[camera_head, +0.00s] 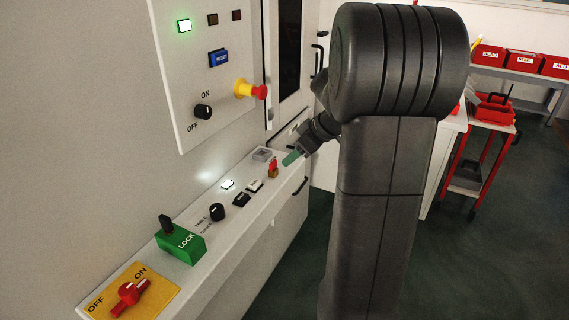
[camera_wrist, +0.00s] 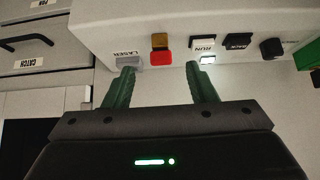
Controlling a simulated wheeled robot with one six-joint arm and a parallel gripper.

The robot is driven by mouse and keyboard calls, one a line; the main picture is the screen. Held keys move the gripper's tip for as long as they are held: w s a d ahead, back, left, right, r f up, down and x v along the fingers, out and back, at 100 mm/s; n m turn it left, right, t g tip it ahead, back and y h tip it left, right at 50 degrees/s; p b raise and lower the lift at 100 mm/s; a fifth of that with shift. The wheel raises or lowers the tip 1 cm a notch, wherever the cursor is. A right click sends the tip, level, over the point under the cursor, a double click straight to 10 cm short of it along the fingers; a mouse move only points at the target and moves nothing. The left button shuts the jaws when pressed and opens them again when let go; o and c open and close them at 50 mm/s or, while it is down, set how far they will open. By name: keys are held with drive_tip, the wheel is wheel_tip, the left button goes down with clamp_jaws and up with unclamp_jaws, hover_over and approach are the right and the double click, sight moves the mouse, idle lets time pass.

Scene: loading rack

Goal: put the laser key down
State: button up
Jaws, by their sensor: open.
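The laser key appears to be the small red piece with an orange-brown block (camera_wrist: 161,51) on the white console ledge. It also shows in the head view (camera_head: 272,168), beside a grey holder (camera_head: 262,154). The holder, labelled LASER, is to its left in the wrist view (camera_wrist: 130,60). My gripper (camera_wrist: 161,72) has its two green fingers spread apart, with nothing held between them. The red piece lies beyond the fingertips, in line with the gap. In the head view the gripper (camera_head: 293,158) is just right of the red piece, partly hidden by my arm.
The ledge (camera_head: 215,250) also carries RUN and BACK buttons, a black knob (camera_head: 217,212), a green LOCK block (camera_head: 180,243) and a red switch on a yellow plate (camera_head: 130,292). A panel with a red emergency button (camera_head: 260,92) rises behind. Open floor lies right.

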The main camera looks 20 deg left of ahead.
sight(277, 171)
drive_tip(key=v, duration=0.4)
drive_tip(key=shift+d+r, duration=0.1)
idle(1.2)
drive_tip(key=x, duration=1.3)
drive_tip(key=shift+d, duration=0.2)
drive_tip(key=shift+d+r, duration=0.1)
drive_tip(key=shift+r, duration=2.05)
